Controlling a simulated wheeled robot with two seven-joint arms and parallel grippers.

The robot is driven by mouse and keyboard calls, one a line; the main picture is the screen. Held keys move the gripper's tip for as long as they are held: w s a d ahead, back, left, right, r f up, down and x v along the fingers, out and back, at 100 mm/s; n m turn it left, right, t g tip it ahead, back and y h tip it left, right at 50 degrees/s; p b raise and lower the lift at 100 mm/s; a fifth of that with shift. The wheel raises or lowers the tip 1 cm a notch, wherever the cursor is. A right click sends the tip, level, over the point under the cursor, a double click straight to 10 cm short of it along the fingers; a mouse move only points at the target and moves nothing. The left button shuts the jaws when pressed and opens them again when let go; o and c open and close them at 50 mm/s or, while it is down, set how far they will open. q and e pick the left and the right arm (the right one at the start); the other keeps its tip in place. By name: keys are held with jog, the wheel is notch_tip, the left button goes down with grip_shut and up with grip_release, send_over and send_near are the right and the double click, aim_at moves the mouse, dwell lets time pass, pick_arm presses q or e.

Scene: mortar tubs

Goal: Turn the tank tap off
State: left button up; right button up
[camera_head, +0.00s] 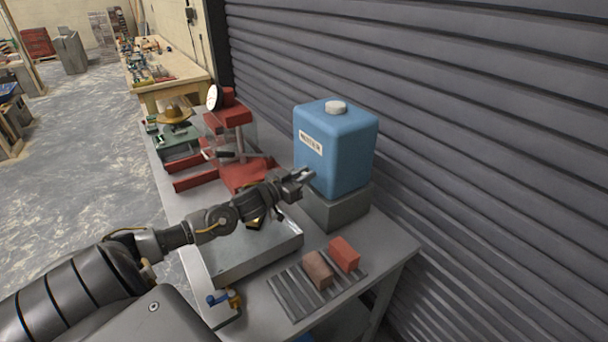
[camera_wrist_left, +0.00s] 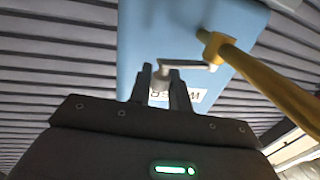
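The blue water tank (camera_head: 338,150), with a white cap and a white label, stands on a grey block on the bench. It fills the middle of the left wrist view (camera_wrist_left: 135,40). A yellow tap pipe (camera_wrist_left: 262,80) runs out from the tank's face, with a pale grey lever (camera_wrist_left: 195,67) beside it. My left gripper (camera_head: 305,176) is at the tank's front face and hides the tap in the head view. In the wrist view the two fingers (camera_wrist_left: 161,76) are apart, with the lever's end between or just beyond their tips; contact cannot be told. My right gripper is out of view.
A shallow metal tray (camera_head: 255,258) lies below my left arm. A ribbed rack (camera_head: 290,296) holds a brown brick (camera_head: 318,268) and a red brick (camera_head: 344,253). A blue-handled brass fitting (camera_head: 226,299) sits at the front edge. A red stand (camera_head: 228,120) is farther back. A shutter wall is close behind.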

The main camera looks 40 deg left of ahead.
pick_arm(q)
grip_shut()
jog(key=shift+w+d+r+n+y+p, duration=0.2)
jog(key=shift+n+y+p, duration=0.35)
jog(key=shift+y, duration=0.25)
jog(key=n+y, duration=0.2)
jog(key=y, duration=0.1)
jog(key=shift+w+d+f, duration=0.1)
jog(key=shift+w+f, duration=0.05)
jog(key=shift+w, duration=0.25)
jog(key=shift+o, duration=2.3)
grip_release()
